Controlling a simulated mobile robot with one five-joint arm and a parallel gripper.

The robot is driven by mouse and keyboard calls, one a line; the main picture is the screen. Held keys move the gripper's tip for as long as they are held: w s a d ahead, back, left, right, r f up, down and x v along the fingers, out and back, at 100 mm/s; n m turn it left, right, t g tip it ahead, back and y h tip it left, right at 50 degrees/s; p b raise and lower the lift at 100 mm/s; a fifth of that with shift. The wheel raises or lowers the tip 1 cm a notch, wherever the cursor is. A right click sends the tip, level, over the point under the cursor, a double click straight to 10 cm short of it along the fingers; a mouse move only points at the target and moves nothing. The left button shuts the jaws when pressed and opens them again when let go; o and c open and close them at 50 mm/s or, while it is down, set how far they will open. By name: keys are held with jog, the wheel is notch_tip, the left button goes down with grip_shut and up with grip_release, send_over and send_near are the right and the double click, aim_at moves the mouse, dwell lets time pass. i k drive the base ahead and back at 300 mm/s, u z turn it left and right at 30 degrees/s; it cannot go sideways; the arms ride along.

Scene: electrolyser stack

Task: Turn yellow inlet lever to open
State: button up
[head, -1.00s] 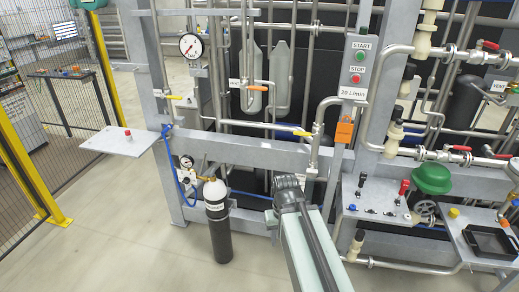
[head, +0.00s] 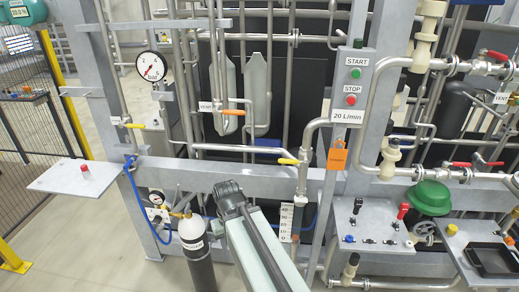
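Two yellow levers show in the head view. One yellow lever (head: 289,161) sits on a pipe right of the middle, beside a vertical pipe. The other yellow lever (head: 134,126) is at the left, below the round gauge. Both lie roughly level; I cannot read which one is the inlet. My gripper (head: 229,194) is at the end of my arm, low in the middle, below and left of the right-hand yellow lever in the picture and apart from it. Its fingers point away from me, so I cannot tell whether they are open.
A gas cylinder (head: 196,252) stands left of my arm. A side shelf (head: 60,179) with a red button juts out at the left. An orange lever (head: 233,112) sits higher up. A START/STOP panel (head: 352,88), an orange tag (head: 338,155) and a green handwheel cap (head: 429,197) are at the right.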

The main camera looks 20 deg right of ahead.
aim_at(306, 161)
jog(key=u, duration=0.55)
jog(key=i, duration=1.3)
jog(key=u, duration=0.5)
jog(key=k, duration=0.8)
jog(key=u, duration=0.15)
jog(key=i, duration=0.85)
jog(key=z, duration=0.05)
